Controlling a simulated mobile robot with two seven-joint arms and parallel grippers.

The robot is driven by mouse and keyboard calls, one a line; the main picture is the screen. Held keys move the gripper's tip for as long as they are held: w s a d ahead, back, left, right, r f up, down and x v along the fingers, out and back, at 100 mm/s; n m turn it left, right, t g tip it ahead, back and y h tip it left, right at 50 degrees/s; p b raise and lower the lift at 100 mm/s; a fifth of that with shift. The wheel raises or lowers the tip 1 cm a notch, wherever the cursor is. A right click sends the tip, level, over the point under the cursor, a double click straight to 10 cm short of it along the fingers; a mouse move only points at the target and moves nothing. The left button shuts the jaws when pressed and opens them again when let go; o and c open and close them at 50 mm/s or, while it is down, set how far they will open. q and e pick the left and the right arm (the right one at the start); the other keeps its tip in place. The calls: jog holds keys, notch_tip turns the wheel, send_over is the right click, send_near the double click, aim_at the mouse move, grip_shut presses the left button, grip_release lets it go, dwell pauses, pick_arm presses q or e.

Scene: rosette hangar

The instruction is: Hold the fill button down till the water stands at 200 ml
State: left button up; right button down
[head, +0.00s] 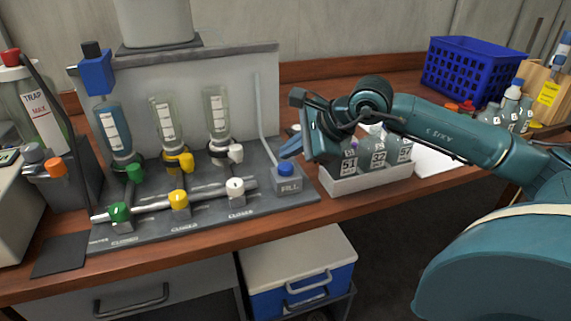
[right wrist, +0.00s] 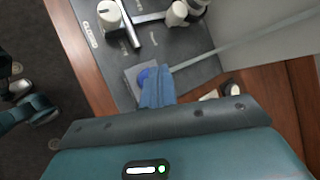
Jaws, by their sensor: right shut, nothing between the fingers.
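The fill button (head: 286,169) is a blue cap on a small grey block labelled FILL (head: 290,187), at the right end of the bench rig. My right gripper (head: 288,151) is shut and empty, its blue fingertips just above and behind the button. Three clear vessels with white scale labels stand on the rig: left (head: 112,130), middle (head: 166,120), right (head: 217,113). The left one looks bluish. No water level is readable. My left gripper is out of view.
A white tray (head: 345,186) of numbered bottles stands just right of the button, beneath my right arm. Green, yellow and white valve knobs line the rig. A thin grey tube (head: 262,120) rises behind the button. A blue crate (head: 474,70) is at the back right.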

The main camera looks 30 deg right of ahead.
aim_at(291, 167)
jog(key=shift+r+p, duration=1.4)
jog(key=shift+r, duration=1)
